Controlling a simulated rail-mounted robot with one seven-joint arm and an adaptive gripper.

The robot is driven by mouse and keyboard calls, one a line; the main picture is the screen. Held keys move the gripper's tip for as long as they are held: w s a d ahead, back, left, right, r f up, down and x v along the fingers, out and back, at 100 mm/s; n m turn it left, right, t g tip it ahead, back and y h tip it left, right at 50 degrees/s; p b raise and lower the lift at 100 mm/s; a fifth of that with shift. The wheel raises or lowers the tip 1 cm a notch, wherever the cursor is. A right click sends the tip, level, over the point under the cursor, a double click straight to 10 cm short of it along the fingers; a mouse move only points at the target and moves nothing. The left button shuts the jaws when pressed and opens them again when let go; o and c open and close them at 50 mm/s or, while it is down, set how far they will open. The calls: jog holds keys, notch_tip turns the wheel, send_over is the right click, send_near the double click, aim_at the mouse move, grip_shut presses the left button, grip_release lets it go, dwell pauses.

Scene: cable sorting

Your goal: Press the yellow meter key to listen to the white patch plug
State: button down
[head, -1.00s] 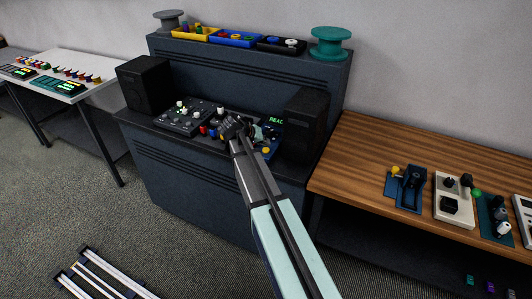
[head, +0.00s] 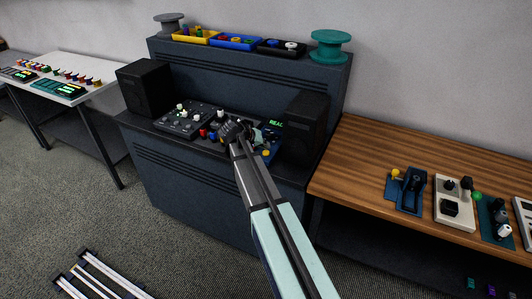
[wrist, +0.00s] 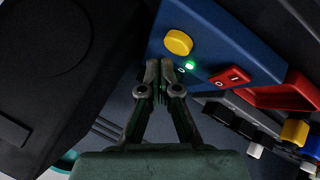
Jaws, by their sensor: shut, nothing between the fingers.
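The yellow meter key (wrist: 178,42) is a round button on the blue meter (wrist: 214,35). In the head view the yellow key (head: 265,153) shows at the meter's front, right of my arm. The meter's green display (head: 276,123) is lit. My gripper (wrist: 160,68) is shut and empty, its tips just below the key in the wrist view and apart from it in the picture; I cannot tell the depth gap. A white plug (head: 220,112) stands behind my gripper (head: 235,130). White-tipped plugs (wrist: 255,151) also show in the wrist view; which is the patch plug is unclear.
A green light (wrist: 190,65) and a red rocker switch (wrist: 230,78) sit beside the key. A black speaker (head: 306,125) stands right of the meter, another (head: 144,84) at the left. A mixer (head: 184,118) with knobs lies left of my gripper.

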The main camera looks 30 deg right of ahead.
aim_at(265, 153)
jog(key=shift+f, duration=0.15)
dwell(0.3)
jog(key=shift+f+b, duration=0.3)
jog(key=shift+b, duration=0.1)
jog(key=shift+f+b, duration=0.35)
jog(key=shift+f, duration=0.1)
dwell(0.6)
jog(key=shift+r, duration=0.1)
jog(key=shift+r+p, duration=0.35)
jog(key=shift+r, duration=0.45)
jog(key=shift+r+p, duration=1.1)
jog(key=shift+r, duration=1.45)
